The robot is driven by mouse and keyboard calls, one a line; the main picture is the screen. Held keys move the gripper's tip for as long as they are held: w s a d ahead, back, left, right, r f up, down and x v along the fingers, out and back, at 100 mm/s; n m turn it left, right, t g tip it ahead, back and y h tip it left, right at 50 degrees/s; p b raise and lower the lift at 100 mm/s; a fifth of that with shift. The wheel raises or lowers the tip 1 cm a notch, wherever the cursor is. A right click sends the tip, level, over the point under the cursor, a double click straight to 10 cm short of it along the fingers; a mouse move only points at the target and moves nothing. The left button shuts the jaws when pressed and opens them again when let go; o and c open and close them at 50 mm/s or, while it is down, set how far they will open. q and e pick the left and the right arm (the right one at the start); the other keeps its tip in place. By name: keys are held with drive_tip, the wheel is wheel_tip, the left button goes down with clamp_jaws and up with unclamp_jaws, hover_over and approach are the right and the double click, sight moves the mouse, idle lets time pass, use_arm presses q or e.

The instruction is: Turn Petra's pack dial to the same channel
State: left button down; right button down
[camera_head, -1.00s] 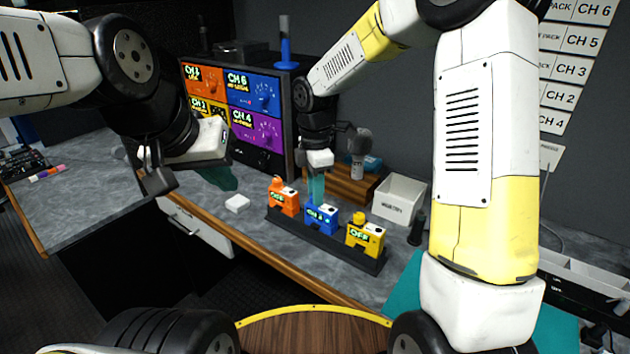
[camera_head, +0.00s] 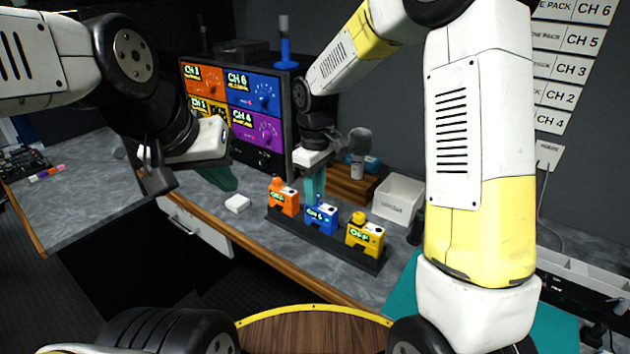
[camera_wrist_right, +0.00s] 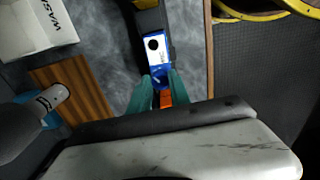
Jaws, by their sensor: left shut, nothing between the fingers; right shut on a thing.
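Three belt packs stand in a dark rack (camera_head: 330,243): an orange pack (camera_head: 286,203), a blue pack (camera_head: 322,218) and a yellow pack (camera_head: 366,240). The blue pack's display seems to read CH 6; the yellow one seems to read OFF. My right gripper (camera_head: 315,186) points down at the top of the blue pack, shut on its dial, which the fingers hide. In the right wrist view its teal fingers (camera_wrist_right: 157,92) straddle the end of the blue pack (camera_wrist_right: 158,60). My left gripper (camera_head: 222,178) is shut and empty above the counter, left of the rack.
An intercom panel (camera_head: 240,108) with coloured channel blocks stands behind. A white box (camera_head: 398,200) and a wooden block (camera_head: 352,186) are right of my right gripper. A small white block (camera_head: 237,203) lies left of the rack. Channel cards (camera_head: 570,68) hang on the right wall.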

drive_tip(key=m, duration=0.6)
drive_tip(key=shift+m, duration=0.3)
idle(0.5)
drive_tip(key=c, duration=1.2)
unclamp_jaws()
wheel_tip(320, 180, up, 8)
drive_tip(key=shift+f, duration=0.25)
drive_tip(key=shift+r, duration=0.15)
